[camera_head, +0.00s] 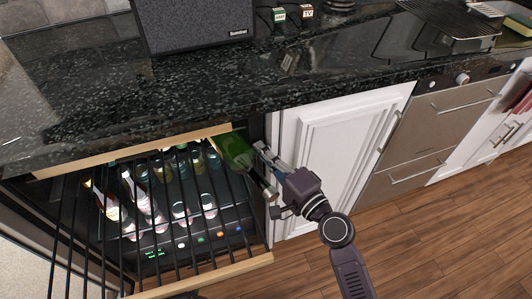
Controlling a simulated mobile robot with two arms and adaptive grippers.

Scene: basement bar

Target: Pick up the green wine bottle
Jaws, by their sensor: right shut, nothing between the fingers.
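The green wine bottle (236,151) lies at the right end of a pulled-out wire rack (147,155) with wooden edges. Its base points up-left and its neck slants down-right. My right gripper (266,153) is at the bottle's right side, with its fingers beside the body and neck. It is shut with nothing held. Whether it touches the bottle cannot be told. My left gripper is not in view.
Several other bottles stand in the lit cooler below the rack. A dark stone counter (215,95) overhangs it, with a black speaker (195,22) on top. A white cabinet door (340,140) is close on the right. Wooden floor (440,240) lies clear in front.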

